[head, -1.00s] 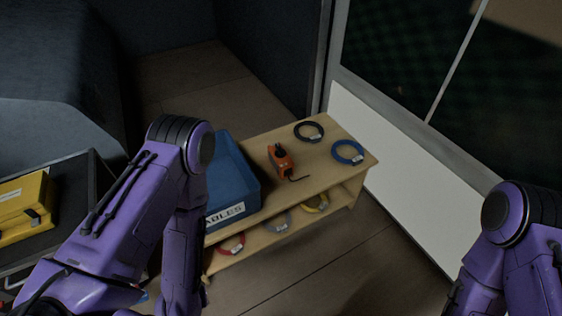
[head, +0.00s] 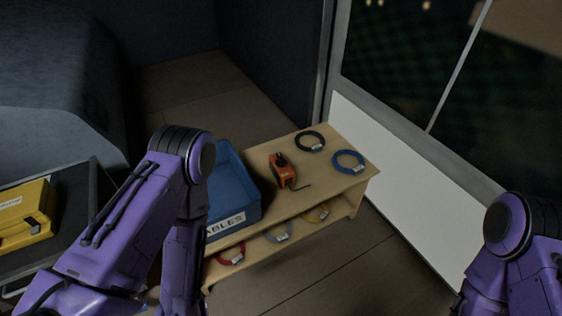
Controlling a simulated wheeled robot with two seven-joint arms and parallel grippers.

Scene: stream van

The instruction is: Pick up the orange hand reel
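The orange hand reel (head: 285,172), with a black top part and a short dark cable end at its right, sits on the top shelf of a wooden shelf unit (head: 312,194). It stands between the blue bin and the coiled cables. My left arm comes in from the left, and its bent joint is in front of the blue bin. My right arm is at the lower right, well away from the reel. Neither gripper shows in the head view. Nothing is touching the reel.
A blue bin (head: 238,214) labelled for cables is left of the reel. A black coil (head: 310,141) and a blue coil (head: 348,161) lie right of it. Several coils lie on the lower shelf. A yellow case (head: 25,212) is far left. A white wall panel (head: 385,170) stands right of the shelf.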

